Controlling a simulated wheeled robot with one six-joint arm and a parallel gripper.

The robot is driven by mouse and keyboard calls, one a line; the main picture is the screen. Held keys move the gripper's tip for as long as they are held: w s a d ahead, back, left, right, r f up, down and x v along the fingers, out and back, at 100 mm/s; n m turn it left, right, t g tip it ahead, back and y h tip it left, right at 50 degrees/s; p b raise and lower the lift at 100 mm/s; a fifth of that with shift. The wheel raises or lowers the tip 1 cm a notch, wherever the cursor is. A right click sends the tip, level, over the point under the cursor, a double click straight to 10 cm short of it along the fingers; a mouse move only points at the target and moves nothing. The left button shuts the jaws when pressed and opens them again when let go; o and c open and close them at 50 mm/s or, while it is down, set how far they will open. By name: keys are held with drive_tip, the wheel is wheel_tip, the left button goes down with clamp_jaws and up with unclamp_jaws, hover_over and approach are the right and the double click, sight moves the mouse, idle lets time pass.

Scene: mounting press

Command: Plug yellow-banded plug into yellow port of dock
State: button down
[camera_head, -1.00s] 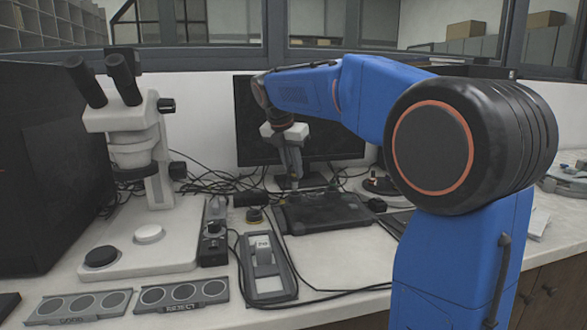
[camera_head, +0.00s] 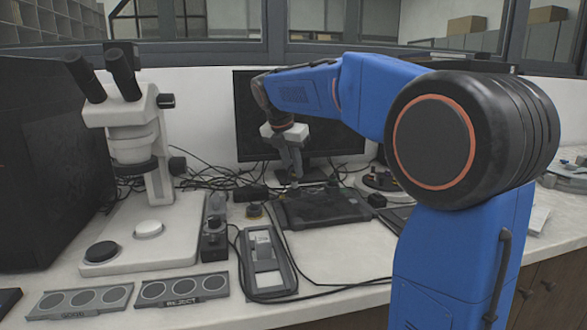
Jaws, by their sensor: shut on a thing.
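My gripper (camera_head: 295,178) is at the far side of the bench, in front of the dark monitor. It points down, just above the back left of a flat black unit (camera_head: 325,211) that looks like the dock. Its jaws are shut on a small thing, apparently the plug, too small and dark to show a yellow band. The yellow port cannot be made out. Whether the held thing touches the black unit cannot be told.
A monitor (camera_head: 243,120) stands behind my gripper, with loose black cables around it. A microscope (camera_head: 128,115) stands at left. A grey device (camera_head: 264,282) and trays with round wells (camera_head: 181,290) lie in front. Some bare bench shows at front right.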

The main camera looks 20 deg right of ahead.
drive_tip(key=shift+f, duration=1.35)
idle(0.5)
drive_tip(key=c, duration=1)
unclamp_jaws()
drive_tip(key=shift+r, duration=3.7)
